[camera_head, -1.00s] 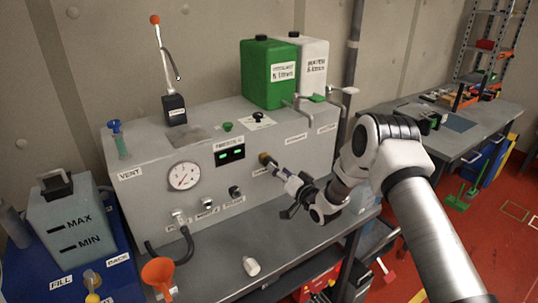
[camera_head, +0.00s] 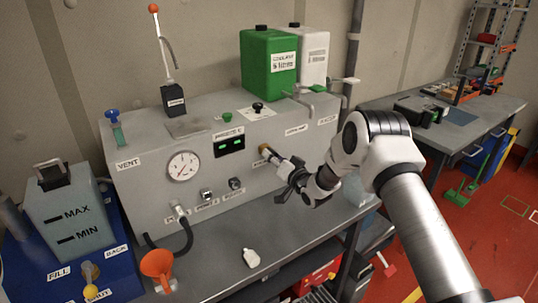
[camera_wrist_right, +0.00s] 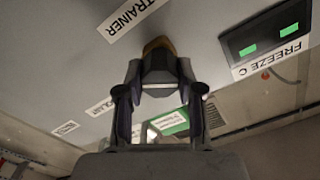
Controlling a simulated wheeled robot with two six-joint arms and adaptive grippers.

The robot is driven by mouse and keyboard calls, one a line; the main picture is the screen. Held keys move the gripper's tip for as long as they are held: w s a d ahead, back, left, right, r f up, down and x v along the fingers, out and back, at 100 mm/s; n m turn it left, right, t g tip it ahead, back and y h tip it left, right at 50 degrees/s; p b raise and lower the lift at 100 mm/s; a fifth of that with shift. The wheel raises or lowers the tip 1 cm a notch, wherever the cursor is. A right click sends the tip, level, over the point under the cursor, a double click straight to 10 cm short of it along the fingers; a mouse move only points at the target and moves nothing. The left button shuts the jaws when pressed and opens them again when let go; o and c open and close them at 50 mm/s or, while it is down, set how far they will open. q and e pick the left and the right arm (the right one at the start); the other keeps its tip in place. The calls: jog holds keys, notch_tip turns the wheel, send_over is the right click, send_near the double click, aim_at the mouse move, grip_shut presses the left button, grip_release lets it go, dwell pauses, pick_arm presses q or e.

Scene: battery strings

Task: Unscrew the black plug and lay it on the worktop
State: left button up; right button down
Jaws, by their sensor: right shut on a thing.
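My right gripper (camera_head: 282,163) is at the front of the grey trainer box (camera_head: 130,185), by a brass-coloured fitting (camera_head: 265,150). In the right wrist view the gripper (camera_wrist_right: 158,85) has its fingers on either side of a dark piece, the black plug (camera_wrist_right: 158,64). The plug is in line with the brass fitting (camera_wrist_right: 158,44) on the panel. Whether its thread is still engaged cannot be seen. In the head view the gripper mostly hides the plug. My left gripper is out of view.
The grey worktop (camera_head: 225,240) has clear room in front of the box. An orange funnel (camera_head: 157,265) and a black hose (camera_head: 178,248) are at the left. Green (camera_head: 268,68) and white (camera_head: 314,55) canisters stand on the box.

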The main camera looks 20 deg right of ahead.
jog(key=n+b, duration=0.1)
jog(key=n, duration=0.2)
jog(key=shift+f, duration=0.1)
jog(key=shift+n, duration=0.9)
jog(key=shift+n+b, duration=0.4)
jog(key=shift+n, duration=2.5)
jog(key=shift+n+b, duration=0.7)
jog(key=shift+n, duration=0.4)
jog(key=n, duration=0.3)
jog(key=shift+s+n, duration=0.1)
jog(key=shift+n, duration=0.2)
